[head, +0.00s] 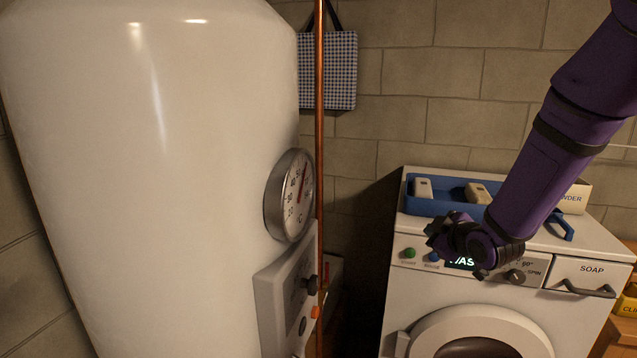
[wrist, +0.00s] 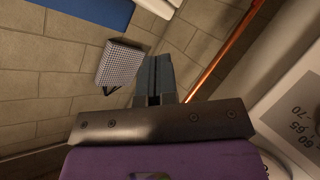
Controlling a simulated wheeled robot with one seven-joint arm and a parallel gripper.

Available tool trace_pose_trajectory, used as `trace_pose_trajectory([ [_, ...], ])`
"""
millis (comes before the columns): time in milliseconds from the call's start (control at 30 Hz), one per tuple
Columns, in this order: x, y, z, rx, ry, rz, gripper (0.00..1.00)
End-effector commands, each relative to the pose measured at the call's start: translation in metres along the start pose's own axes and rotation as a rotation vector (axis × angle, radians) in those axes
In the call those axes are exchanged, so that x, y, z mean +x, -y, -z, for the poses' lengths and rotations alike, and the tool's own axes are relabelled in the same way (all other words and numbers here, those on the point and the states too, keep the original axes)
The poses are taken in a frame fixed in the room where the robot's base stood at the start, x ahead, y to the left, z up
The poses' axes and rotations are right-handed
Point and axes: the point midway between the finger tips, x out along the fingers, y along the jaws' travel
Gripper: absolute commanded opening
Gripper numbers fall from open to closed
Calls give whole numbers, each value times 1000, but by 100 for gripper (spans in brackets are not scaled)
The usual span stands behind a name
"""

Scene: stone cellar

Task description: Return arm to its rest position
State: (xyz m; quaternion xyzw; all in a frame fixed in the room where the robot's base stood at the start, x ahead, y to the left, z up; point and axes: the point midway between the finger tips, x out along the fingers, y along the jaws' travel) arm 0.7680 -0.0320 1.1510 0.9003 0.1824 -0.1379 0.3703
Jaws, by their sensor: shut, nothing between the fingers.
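My purple arm reaches in from the upper right in the head view. My gripper (head: 440,232) is in front of the top front edge of the washing machine (head: 400,275), by its control panel. In the wrist view the fingers of my gripper (wrist: 155,78) are together with nothing between them. The arm and wrist hide part of the panel, including some of its lit display (head: 462,263). I cannot tell from the head view whether the wrist touches the panel.
A large white boiler (head: 150,180) with a dial thermometer (head: 289,195) fills the left. A copper pipe (head: 319,130) stands beside it. A blue tray (head: 425,207) with pale blocks is on the washer. A checkered cloth bag (head: 328,72) hangs on the wall.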

Motion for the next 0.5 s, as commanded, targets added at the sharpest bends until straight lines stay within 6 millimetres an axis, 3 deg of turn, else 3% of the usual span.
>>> trace_pose_trajectory([
  [200, -51, -29, 18, 120, 144, -2, 0],
  [500, -134, -45, 33, 323, 335, 2, 0],
])
